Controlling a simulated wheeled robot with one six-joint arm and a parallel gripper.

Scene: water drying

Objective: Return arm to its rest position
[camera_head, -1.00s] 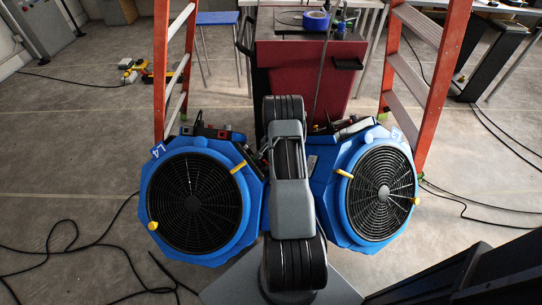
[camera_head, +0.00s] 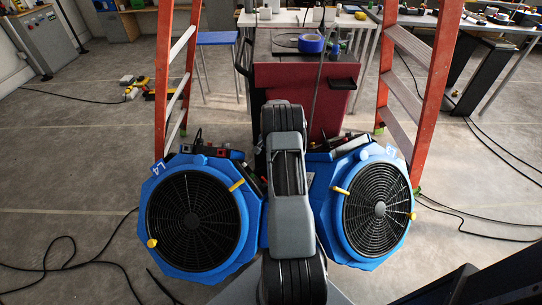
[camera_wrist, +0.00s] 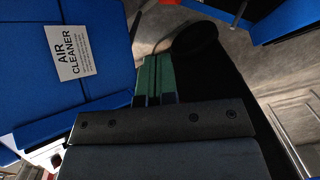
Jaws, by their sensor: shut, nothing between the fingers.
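My arm shows in the middle of the head view, folded upright between two blue fans. My gripper is hidden in that view. In the wrist view, my gripper (camera_wrist: 157,62) shows as two green-faced fingers side by side, closed together with nothing held. A blue housing with a white "AIR CLEANER" label (camera_wrist: 80,52) lies left of the fingers, apart from them as far as I can tell. The left blue fan (camera_head: 193,219) and the right blue fan (camera_head: 378,210) have round black grilles and yellow knobs.
A blue stool (camera_head: 217,38) is beyond. Black cables (camera_head: 75,265) cross the grey floor, which is otherwise mostly open at left.

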